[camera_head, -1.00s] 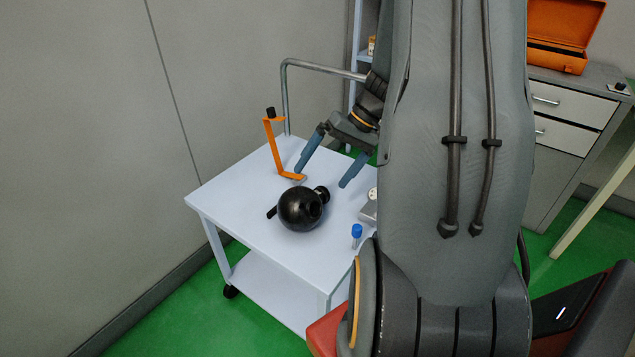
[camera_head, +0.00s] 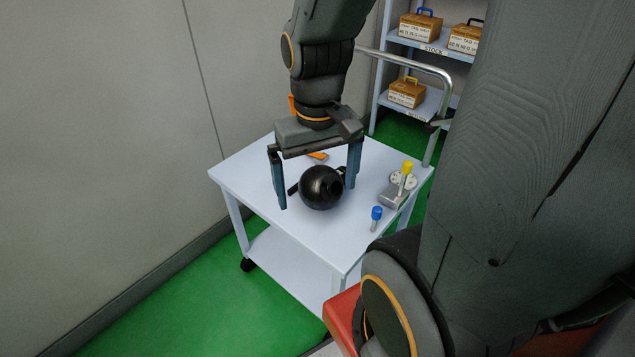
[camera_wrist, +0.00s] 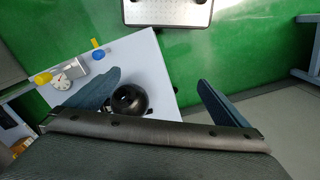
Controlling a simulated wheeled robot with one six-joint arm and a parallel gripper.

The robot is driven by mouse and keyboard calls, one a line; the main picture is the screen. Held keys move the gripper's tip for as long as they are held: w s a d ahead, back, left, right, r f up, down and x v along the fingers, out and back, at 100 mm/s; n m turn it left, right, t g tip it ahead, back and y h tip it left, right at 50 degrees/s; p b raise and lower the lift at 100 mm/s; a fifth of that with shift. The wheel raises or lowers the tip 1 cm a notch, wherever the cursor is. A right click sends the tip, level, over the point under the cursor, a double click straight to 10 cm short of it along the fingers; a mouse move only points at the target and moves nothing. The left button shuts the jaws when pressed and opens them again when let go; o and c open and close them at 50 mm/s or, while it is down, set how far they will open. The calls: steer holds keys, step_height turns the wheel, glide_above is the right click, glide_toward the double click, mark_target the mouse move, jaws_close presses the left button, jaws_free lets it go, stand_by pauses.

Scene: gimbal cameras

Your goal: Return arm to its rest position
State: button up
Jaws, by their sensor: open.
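My gripper (camera_head: 318,190) is open and empty above the white trolley (camera_head: 300,232). Its two blue-grey fingers point down, either side of a black ball-shaped camera (camera_head: 321,188) in the head view. I cannot tell the exact height gap. In the wrist view the open fingers of my gripper (camera_wrist: 165,95) also show, with the black ball (camera_wrist: 129,101) nearer the left finger. An orange bracket (camera_head: 318,156) on the trolley is mostly hidden behind my gripper.
A blue-capped piece (camera_head: 376,214) and a grey device with a dial (camera_head: 395,197) and yellow knob (camera_head: 407,167) stand on the trolley's right side. The trolley's metal handle (camera_head: 440,75) rises behind. Shelves with boxes (camera_head: 407,92) stand at the back. A plain wall is at left.

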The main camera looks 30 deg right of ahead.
steer(key=shift+n, duration=0.6)
steer(key=a+r+p, duration=0.1)
steer(key=a+p, duration=0.1)
steer(key=a+r+p, duration=0.1)
steer(key=shift+s+a+r+p, duration=0.1)
steer(key=shift+a+r+p, duration=0.05)
steer(key=shift+a+p, duration=0.25)
